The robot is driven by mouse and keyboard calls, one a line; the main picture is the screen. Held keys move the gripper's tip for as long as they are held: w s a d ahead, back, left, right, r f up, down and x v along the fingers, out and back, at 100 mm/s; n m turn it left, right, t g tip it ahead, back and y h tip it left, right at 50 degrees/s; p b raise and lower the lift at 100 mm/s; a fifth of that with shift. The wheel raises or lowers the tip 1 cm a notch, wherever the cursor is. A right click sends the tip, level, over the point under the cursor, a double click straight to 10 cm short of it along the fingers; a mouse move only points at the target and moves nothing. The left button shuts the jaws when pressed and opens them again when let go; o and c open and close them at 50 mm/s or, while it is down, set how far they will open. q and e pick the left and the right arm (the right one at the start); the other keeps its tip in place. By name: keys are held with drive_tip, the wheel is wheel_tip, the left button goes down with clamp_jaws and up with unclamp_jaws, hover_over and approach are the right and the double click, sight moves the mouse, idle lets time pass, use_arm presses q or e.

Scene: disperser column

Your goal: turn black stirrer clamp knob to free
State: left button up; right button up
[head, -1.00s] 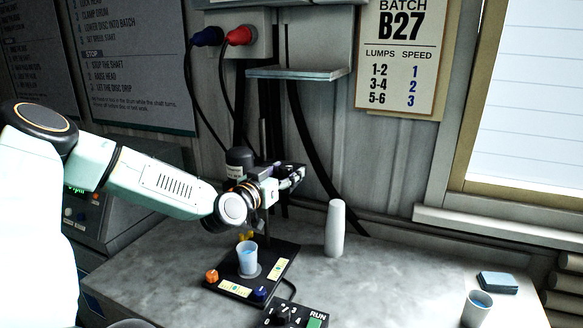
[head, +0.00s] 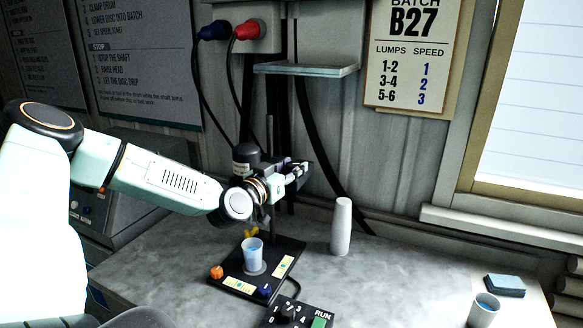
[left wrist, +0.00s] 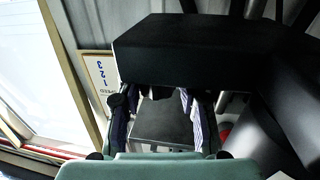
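The black stirrer head (head: 247,154) is on its upright rod behind the dark base plate (head: 236,286). My left gripper (head: 297,172) is beside the head, pointing right, at about its height. I cannot make out the black clamp knob in the head view; the gripper and wrist cover that area. In the left wrist view, the two fingers (left wrist: 160,120) are spread apart. A dark squarish surface shows between them, and I cannot tell whether they touch it. A large black block (left wrist: 200,45) lies just above the fingers. My right gripper is not in view.
A clear cup (head: 252,254) with blue liquid stands on the base plate, with orange (head: 216,272) and blue (head: 265,290) knobs nearby. A RUN control box (head: 300,313) is in front. A white cylinder (head: 341,227) stands to the right. A small shelf (head: 306,69) is above.

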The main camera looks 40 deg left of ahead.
use_arm(q)
drive_tip(key=shift+w+d, duration=0.2)
drive_tip(key=shift+w, duration=0.05)
drive_tip(key=c, duration=0.4)
drive_tip(key=shift+a+f, duration=0.1)
drive_tip(key=shift+a, duration=0.05)
clamp_jaws()
drive_tip(key=n+y+b, duration=0.1)
drive_tip(key=y, duration=0.1)
drive_tip(key=n+g+y+b, duration=0.1)
drive_tip(key=y+b, duration=0.1)
drive_tip(key=shift+d+f+n, duration=0.15)
drive_tip(key=shift+d+n, duration=0.05)
drive_tip(key=shift+n, duration=0.2)
drive_tip(key=n+g+y+b, duration=0.2)
drive_tip(key=y, duration=0.2)
drive_tip(key=shift+n, duration=0.4)
drive_tip(key=shift+n+g+y+b, duration=0.3)
drive_tip(key=shift+n+g+y, duration=0.4)
drive_tip(key=shift+g+y, duration=0.3)
drive_tip(key=shift+a+r+n+g+y, duration=0.1)
drive_tip(key=shift+r+n+g+y, duration=0.1)
drive_tip(key=shift+n+g+y, duration=0.6)
drive_tip(key=shift+s+a+n+g+y+p, duration=0.15)
drive_tip(key=shift+n+g+y, duration=0.5)
drive_tip(key=shift+n+g, duration=0.5)
drive_tip(key=shift+w+n+g+y+p, duration=0.15)
drive_tip(key=shift+n+g+y, duration=0.55)
drive_tip(key=shift+g, duration=0.85)
